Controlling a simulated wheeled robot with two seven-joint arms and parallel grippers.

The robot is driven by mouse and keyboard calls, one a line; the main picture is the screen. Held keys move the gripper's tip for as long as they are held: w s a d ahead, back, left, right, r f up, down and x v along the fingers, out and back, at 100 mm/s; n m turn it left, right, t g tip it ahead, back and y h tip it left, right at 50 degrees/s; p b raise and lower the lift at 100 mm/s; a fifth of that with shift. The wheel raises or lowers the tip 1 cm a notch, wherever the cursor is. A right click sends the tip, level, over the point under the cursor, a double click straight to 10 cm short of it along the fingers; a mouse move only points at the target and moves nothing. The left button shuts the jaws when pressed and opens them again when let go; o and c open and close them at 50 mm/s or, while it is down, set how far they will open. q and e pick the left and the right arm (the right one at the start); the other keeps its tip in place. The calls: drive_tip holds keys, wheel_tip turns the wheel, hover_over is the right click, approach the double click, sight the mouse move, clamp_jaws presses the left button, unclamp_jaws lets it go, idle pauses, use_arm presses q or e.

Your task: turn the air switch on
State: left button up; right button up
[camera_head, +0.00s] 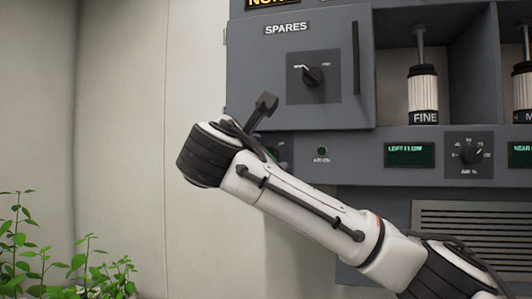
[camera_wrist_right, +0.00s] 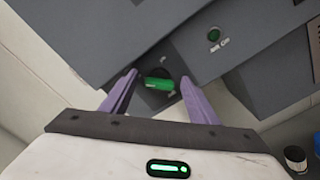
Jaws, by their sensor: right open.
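The air switch (camera_wrist_right: 158,84) is a rotary knob with a green handle on a dark plate. In the right wrist view its handle lies nearly level across the picture. My right gripper (camera_wrist_right: 159,78) is open, with one purple finger on each side of the knob. I cannot tell whether either finger touches it. In the head view my right arm hides most of the switch, and only a bit of purple finger (camera_head: 284,164) shows. The AIR ON lamp (camera_head: 321,151) is right of the switch and looks dark green; it also shows in the wrist view (camera_wrist_right: 213,34). My left gripper is out of view.
A SPARES door with a black knob (camera_head: 313,76) juts out above the switch. To the right are a LEFT FLOW display (camera_head: 408,155), an AIR % dial (camera_head: 470,154) and a FINE canister (camera_head: 423,94). Green plants (camera_head: 62,262) stand at lower left.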

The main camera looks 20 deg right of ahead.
drive_tip(key=c, duration=1)
drive_tip(key=shift+c, duration=0.2)
drive_tip(key=shift+f, duration=0.1)
drive_tip(key=m+b, duration=0.2)
drive_tip(key=m, duration=0.4)
drive_tip(key=m+b, duration=0.2)
drive_tip(key=m, duration=0.4)
drive_tip(key=m+b, duration=0.2)
drive_tip(key=m, duration=0.3)
drive_tip(key=shift+f+m, duration=0.4)
drive_tip(key=o, duration=1)
drive_tip(key=shift+r, duration=0.1)
